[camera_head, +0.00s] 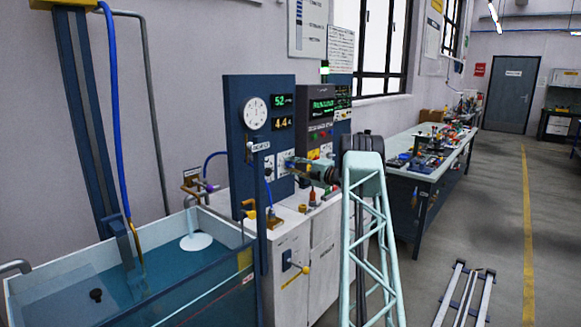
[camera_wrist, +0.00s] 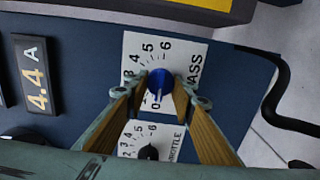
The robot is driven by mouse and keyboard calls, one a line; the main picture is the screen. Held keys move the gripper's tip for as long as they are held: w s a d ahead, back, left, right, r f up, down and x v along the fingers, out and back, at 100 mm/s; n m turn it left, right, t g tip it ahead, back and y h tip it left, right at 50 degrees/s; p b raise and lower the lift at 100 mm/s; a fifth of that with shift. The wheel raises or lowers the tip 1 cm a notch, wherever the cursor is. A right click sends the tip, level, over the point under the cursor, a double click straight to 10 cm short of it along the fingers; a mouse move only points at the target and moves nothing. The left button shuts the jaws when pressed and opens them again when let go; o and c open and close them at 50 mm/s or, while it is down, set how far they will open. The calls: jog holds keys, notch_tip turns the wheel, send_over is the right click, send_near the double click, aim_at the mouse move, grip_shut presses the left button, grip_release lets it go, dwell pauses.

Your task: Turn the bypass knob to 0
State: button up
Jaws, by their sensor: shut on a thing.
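The blue bypass knob (camera_wrist: 160,81) sits on a white dial plate (camera_wrist: 140,48) with numbers around it, in the wrist view. The white mark on the knob appears to point at or close to the 0; the exact reading is hard to tell. My gripper (camera_wrist: 159,91) is shut on the knob, one finger on each side. The fingers cover parts of the dial.
A black throttle knob (camera_wrist: 149,152) sits on its own plate just below the bypass dial. A display (camera_wrist: 37,76) reads 4.4 A beside it. A water tank (camera_head: 190,290) stands at left, a cluttered bench (camera_head: 424,168) at right. The floor on the right has free room.

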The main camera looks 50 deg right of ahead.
jog(key=o, duration=0.8)
jog(key=shift+s, duration=0.1)
jog(key=shift+s+a, duration=0.2)
jog(key=shift+s, duration=2.75)
jog(key=shift+s+a, duration=0.15)
jog(key=shift+s, duration=2.8)
jog(key=shift+w+r, duration=0.1)
jog(key=shift+r, duration=0.05)
